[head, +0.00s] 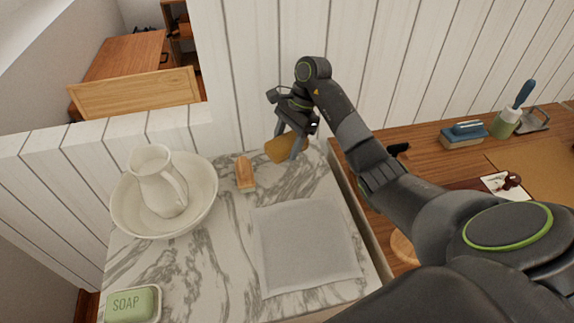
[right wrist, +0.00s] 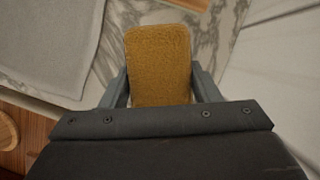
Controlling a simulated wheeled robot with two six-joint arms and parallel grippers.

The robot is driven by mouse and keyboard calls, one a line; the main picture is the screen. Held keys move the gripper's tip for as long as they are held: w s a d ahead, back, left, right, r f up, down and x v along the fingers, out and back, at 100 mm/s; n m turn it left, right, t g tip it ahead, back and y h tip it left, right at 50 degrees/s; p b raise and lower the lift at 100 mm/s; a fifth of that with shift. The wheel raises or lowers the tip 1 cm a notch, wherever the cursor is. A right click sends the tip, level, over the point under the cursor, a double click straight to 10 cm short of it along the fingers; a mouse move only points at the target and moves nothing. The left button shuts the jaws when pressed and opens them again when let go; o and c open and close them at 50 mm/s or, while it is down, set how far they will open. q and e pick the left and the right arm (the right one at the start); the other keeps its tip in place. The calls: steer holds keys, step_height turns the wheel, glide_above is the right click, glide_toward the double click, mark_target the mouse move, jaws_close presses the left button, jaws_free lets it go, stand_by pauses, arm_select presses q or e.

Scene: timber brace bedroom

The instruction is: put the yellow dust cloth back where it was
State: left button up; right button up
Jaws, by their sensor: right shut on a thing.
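The yellow dust cloth (head: 279,149) is a small, mustard-yellow rounded pad. My right gripper (head: 291,146) is shut on it and holds it over the back right part of the marble top (head: 215,258), near the white panelled wall. In the right wrist view the cloth (right wrist: 160,62) sits between the two fingers (right wrist: 162,88), with the marble behind it. I cannot tell whether the cloth touches the marble. My left gripper is not in view.
On the marble stand a white pitcher (head: 158,182) in a basin (head: 205,202), a wooden-handled brush (head: 245,174), a grey folded towel (head: 308,246) and a green soap (head: 132,304). Marble left of the towel is clear.

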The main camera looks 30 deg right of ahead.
mark_target(283, 170)
steer(key=shift+w+d+f, duration=0.1)
steer(key=shift+w+f, duration=0.05)
steer(key=shift+f, duration=0.6)
steer(key=shift+f+b, duration=0.2)
steer(key=shift+b, duration=0.1)
steer(key=shift+f+b, duration=0.6)
steer(key=shift+f, duration=0.35)
step_height(283, 170, down, 2)
steer(key=shift+f+p, duration=0.1)
steer(key=shift+p, duration=0.2)
steer(key=shift+f, duration=0.25)
steer(key=shift+f+b, duration=0.15)
steer(key=shift+b, duration=0.15)
steer(key=o, duration=1)
steer(key=shift+c, duration=0.2)
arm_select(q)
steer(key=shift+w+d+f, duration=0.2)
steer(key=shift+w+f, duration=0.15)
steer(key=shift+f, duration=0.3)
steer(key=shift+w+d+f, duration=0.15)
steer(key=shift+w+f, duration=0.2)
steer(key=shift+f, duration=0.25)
